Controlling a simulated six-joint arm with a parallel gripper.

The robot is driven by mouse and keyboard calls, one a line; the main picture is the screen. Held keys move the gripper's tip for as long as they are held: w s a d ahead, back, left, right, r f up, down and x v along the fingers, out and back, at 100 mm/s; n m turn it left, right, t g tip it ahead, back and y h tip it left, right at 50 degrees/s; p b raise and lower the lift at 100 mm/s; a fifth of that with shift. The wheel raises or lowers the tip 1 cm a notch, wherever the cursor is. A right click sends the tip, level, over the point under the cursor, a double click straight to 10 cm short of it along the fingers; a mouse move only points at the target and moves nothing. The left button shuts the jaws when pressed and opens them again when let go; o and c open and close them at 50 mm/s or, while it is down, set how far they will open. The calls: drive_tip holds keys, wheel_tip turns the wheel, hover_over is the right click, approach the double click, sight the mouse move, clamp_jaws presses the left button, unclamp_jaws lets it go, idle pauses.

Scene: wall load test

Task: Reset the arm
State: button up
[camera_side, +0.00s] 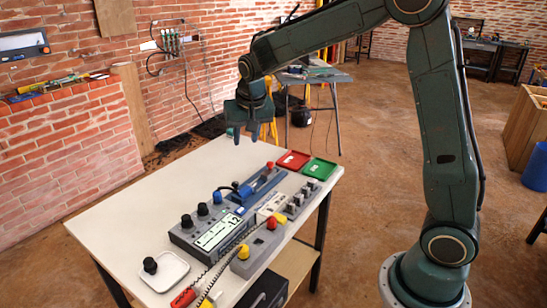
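My gripper (246,138) hangs at the end of my dark green arm, pointing down above the far part of the white table. Its two fingertips show a gap between them, and I see nothing held there. It is above the table top and apart from the devices on it. A small green thing (229,132) shows just left of the fingers.
The table's left side is clear.

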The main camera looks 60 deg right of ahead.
drive_tip(key=s+a+r+n, duration=0.2)
drive_tip(key=s, duration=0.8)
drive_tip(key=s+a+r+n+t+y, duration=0.1)
drive_tip(key=s+a+r+n, duration=0.1)
drive_tip(key=s, duration=0.8)
drive_tip(key=s+a+r+n+y, duration=0.1)
drive_tip(key=s+a+r+n, duration=0.1)
drive_tip(key=s, duration=0.8)
drive_tip(key=shift+a+n+t, duration=0.2)
drive_tip(key=shift+n+t, duration=0.2)
drive_tip(key=shift+n, duration=0.2)
